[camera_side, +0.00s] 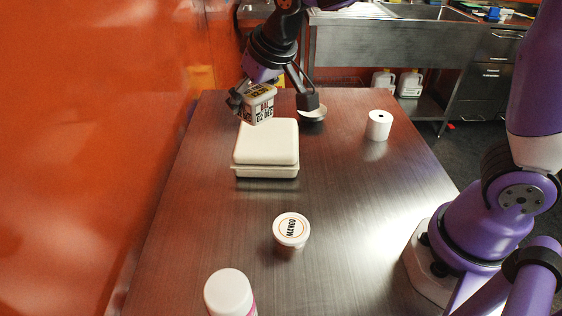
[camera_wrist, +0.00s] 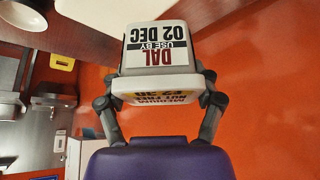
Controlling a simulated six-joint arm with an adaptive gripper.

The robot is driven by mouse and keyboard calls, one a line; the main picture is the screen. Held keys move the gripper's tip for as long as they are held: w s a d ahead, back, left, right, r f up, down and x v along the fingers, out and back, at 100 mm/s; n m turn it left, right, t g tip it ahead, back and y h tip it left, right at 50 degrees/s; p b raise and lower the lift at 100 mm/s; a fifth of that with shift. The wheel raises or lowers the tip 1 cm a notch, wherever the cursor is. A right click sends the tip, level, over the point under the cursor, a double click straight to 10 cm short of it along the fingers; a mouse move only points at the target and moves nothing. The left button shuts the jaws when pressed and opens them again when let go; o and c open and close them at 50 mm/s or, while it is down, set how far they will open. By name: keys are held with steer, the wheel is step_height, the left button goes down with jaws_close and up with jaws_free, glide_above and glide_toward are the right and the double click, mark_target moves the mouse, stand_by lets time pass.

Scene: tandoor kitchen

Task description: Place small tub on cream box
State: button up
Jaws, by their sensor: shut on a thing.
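The tub (camera_wrist: 157,50) appears upside down there. The cream box (camera_side: 266,142) is a closed, lidded container on the table. In the side view the tub is just behind and above the back left of its lid; the exact gap cannot be told. A pale edge at the wrist view's upper left may be the box.
A round tub marked MANGO (camera_side: 291,229) stands in front of the box. A white-capped bottle (camera_side: 229,292) is at the near edge. A white roll (camera_side: 379,125) stands at right, and a bowl (camera_side: 312,114) sits behind my gripper.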

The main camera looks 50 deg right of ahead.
steer(key=w+d+f, duration=0.1)
steer(key=d, duration=0.1)
steer(key=w+d+f, duration=0.1)
steer(key=d+f, duration=0.1)
steer(key=w+d+f, duration=0.1)
steer(key=d, duration=0.1)
steer(key=shift+w+d+f, duration=0.15)
steer(key=shift+w+f, duration=0.15)
steer(key=shift+w, duration=0.1)
steer(key=shift+f, duration=1.95)
steer(key=shift+f, duration=0.15)
steer(key=o, duration=1.2)
steer(key=shift+o, duration=0.2)
